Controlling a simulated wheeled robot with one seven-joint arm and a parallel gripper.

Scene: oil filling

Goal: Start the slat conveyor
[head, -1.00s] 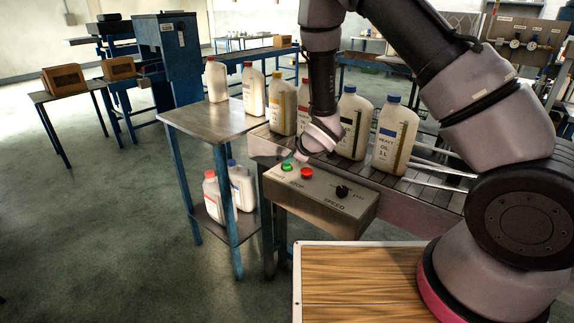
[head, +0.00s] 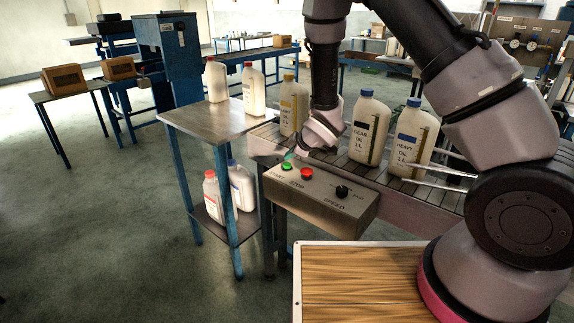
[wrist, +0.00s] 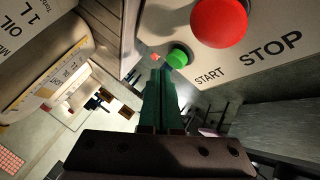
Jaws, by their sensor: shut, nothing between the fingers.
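The grey control box (head: 325,205) is fixed to the near side of the slat conveyor (head: 405,188). The green START button (head: 287,166) is at its left end; it also shows in the wrist view (wrist: 177,57). The red STOP button (head: 307,174) is beside it, also large in the wrist view (wrist: 219,20). My gripper (head: 290,156) is shut and empty. Its teal fingertips (wrist: 160,72) are close to the green button; I cannot tell whether they touch it.
A black SPEED knob (head: 342,191) is at the box's right. A metal side table (head: 205,122) with bottles adjoins the conveyor's left end, with more bottles (head: 242,187) on its lower shelf. A wood-topped surface (head: 360,285) is in front. The floor at left is clear.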

